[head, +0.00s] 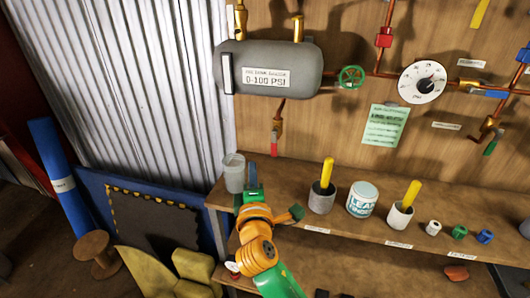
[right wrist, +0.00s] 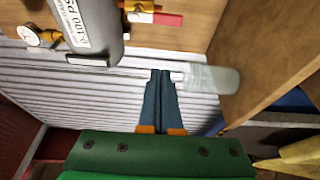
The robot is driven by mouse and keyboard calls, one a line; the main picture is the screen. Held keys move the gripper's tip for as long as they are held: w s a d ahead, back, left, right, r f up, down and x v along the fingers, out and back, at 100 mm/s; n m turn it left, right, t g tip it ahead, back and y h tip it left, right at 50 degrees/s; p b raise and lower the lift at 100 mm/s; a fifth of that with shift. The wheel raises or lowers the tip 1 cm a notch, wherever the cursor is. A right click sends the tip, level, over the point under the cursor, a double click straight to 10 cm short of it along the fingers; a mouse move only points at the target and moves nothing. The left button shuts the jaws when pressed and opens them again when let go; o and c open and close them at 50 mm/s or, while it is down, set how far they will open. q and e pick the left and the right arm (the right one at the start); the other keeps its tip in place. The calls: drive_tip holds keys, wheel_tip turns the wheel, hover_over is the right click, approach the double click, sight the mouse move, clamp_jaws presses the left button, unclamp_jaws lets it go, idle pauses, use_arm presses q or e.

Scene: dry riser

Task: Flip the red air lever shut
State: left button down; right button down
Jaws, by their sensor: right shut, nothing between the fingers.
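The red air lever (head: 275,141) hangs straight down from a brass valve on the copper pipe under the grey tank (head: 270,69). In the right wrist view the red lever (right wrist: 167,19) shows near the top, beside its brass valve (right wrist: 138,6). My right gripper (head: 253,172) is shut and empty. It is below the lever and a little to its left, apart from it. My left gripper is not in view.
A translucent cup (head: 234,173) stands on the shelf (head: 285,171) just left of my gripper. Grey pots with yellow-handled tools (head: 321,198), a leak-fluid tub (head: 362,199) and small fittings stand to the right. A gauge (head: 422,82) and green handwheel (head: 351,77) are on the board.

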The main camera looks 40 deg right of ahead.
sight(275, 143)
drive_tip(key=w+d+p, duration=0.3)
drive_tip(key=w+d, duration=0.1)
drive_tip(key=d, duration=0.3)
drive_tip(key=shift+w+d, duration=0.15)
drive_tip(key=shift+w, duration=0.25)
drive_tip(key=shift+w, duration=0.15)
